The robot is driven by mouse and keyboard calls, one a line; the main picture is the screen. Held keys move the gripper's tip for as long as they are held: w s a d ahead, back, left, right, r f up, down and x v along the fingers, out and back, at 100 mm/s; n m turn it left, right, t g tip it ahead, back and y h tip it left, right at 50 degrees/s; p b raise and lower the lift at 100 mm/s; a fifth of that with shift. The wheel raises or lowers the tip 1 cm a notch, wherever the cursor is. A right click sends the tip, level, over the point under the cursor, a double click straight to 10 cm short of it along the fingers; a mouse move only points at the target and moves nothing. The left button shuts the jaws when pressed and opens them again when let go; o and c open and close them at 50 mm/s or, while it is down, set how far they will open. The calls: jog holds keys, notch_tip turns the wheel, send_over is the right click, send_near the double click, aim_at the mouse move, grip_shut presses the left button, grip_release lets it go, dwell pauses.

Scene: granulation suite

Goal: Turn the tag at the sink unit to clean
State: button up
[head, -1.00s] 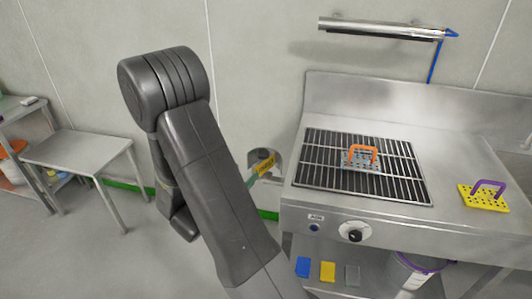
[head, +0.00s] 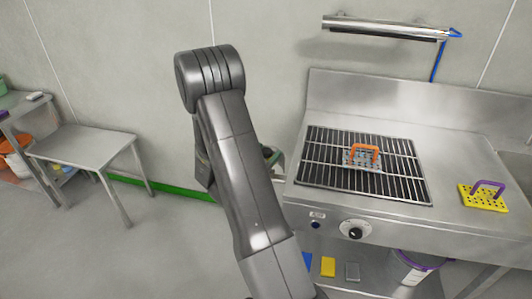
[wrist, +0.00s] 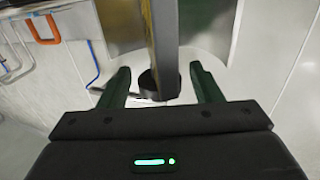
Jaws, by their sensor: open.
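My gripper (wrist: 161,82) is open in the wrist view, its two green fingers apart. A tan and dark upright strip (wrist: 164,40) with a black rounded lower end stands between the fingers in that picture. I cannot tell whether it is the tag, or whether it touches either finger. No readable lettering shows on it. In the head view the sink unit (head: 365,218) is at the right, with a dark grate set in its top. My arm hides most of the gripper and the area by the unit's left side there. I cannot make out the tag in the head view.
An orange-handled perforated block (head: 362,156) sits on the grate. A yellow perforated block (head: 482,199) with a purple handle is to its right. A knob (head: 355,229) sticks out of the unit's front. A metal table (head: 85,144) stands at left, with open floor between.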

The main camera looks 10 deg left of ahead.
jog(key=c, duration=1)
jog(key=shift+o, duration=0.2)
